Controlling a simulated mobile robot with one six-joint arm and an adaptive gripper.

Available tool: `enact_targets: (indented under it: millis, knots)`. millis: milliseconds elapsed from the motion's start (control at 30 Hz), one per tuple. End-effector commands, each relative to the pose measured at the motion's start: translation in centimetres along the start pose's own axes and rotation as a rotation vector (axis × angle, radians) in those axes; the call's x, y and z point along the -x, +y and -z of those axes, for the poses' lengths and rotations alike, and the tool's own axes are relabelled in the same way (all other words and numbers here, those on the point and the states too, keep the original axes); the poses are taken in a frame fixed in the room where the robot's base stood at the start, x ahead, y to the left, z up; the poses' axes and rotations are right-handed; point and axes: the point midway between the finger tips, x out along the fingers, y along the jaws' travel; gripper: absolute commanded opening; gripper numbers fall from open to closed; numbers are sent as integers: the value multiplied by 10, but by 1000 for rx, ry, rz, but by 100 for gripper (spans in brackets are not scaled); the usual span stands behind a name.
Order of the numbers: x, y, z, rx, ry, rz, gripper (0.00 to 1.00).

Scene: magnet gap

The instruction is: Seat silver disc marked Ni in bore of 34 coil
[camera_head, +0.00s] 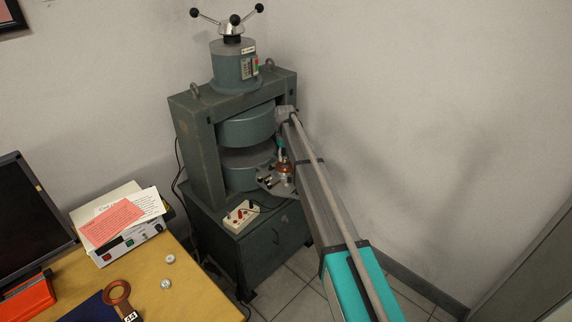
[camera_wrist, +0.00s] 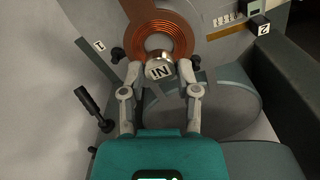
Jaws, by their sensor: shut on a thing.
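My gripper (camera_wrist: 160,72) is shut on the silver disc marked Ni (camera_wrist: 158,71), with one finger on each side of it. In the wrist view the disc overlaps the near edge of a copper coil (camera_wrist: 183,38), just short of the middle of its round bore. I cannot tell whether disc and coil touch. No number shows on this coil. In the head view the copper coil (camera_head: 284,168) sits at the magnet's front, and my gripper (camera_head: 281,152) is beside it, small and partly hidden by my arm.
The green magnet press (camera_head: 190,135) has two round poles with a gap. A black-knobbed lever (camera_wrist: 88,103) stands at left. A coil tagged 44 (camera_head: 117,292) and two small silver discs (camera_head: 169,258) (camera_head: 166,283) lie on the table.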

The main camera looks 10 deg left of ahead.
Motion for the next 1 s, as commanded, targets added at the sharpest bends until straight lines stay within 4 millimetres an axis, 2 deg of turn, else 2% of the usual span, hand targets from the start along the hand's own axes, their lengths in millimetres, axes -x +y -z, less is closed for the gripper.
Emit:
enact_targets:
  millis: [33,300,933,967,1000]
  knots:
    - [-8,1,2,0,0,0,0]
    - [-29,1,1,0,0,0,0]
    - [-36,1,1,-1,0,0,0]
    - [-36,1,1,-1,0,0,43]
    - [-35,1,1,-1,0,0,51]
